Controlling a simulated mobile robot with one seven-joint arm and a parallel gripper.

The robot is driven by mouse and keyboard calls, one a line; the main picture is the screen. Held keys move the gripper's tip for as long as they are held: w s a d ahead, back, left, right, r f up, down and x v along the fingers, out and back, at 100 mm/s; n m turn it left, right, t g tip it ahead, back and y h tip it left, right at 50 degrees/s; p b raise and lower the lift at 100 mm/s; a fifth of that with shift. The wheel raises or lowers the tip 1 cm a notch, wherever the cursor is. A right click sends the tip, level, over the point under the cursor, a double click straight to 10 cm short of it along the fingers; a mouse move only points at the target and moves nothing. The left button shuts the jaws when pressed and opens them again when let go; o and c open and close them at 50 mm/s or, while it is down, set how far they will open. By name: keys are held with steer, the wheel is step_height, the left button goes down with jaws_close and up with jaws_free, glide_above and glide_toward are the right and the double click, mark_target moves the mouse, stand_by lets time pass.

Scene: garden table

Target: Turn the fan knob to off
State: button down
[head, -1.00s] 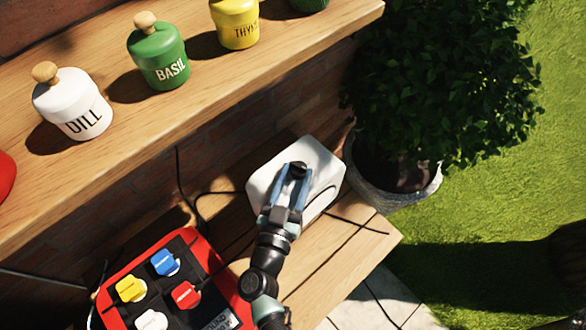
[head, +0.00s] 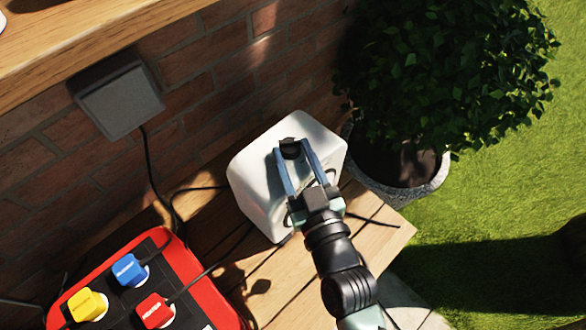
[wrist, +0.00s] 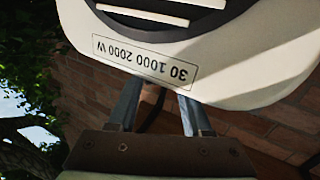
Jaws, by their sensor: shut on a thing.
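The fan heater is a white rounded box (head: 262,165) on the wooden bench in the head view. Its black knob (head: 290,145) is on top. My gripper (head: 290,152) reaches over the box from the lower right, its two blue-grey fingers closed on the knob's sides. In the wrist view, the white housing (wrist: 225,85) fills the top, with a dark round grille and an upside-down label reading 30 1000 2000 W. The fingers pass behind the housing there, so their tips and the knob are hidden. I cannot read the knob's setting.
A red power strip (head: 190,268) with coloured plugs lies at lower left, with black cables around it. A grey box (head: 118,98) is on the brick wall below the shelf (head: 75,35). A potted bush (head: 440,80) stands close right of the heater.

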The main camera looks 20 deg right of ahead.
steer(key=shift+d+f+n+y+b, duration=0.1)
steer(key=shift+n+y+b, duration=0.85)
steer(key=shift+b, duration=1.2)
steer(key=shift+d+f+n+y+b, duration=0.1)
steer(key=shift+n+y+b, duration=0.45)
steer(key=shift+y+b, duration=1.2)
steer(key=shift+d+r+n+g+y+b, duration=0.15)
steer(key=shift+r+n+g+y+b, duration=0.2)
steer(key=shift+b, duration=1.05)
steer(key=shift+f, duration=0.1)
steer(key=shift+c, duration=1.8)
jaws_free()
steer(key=shift+d+f+b, duration=0.1)
steer(key=shift+b, duration=0.2)
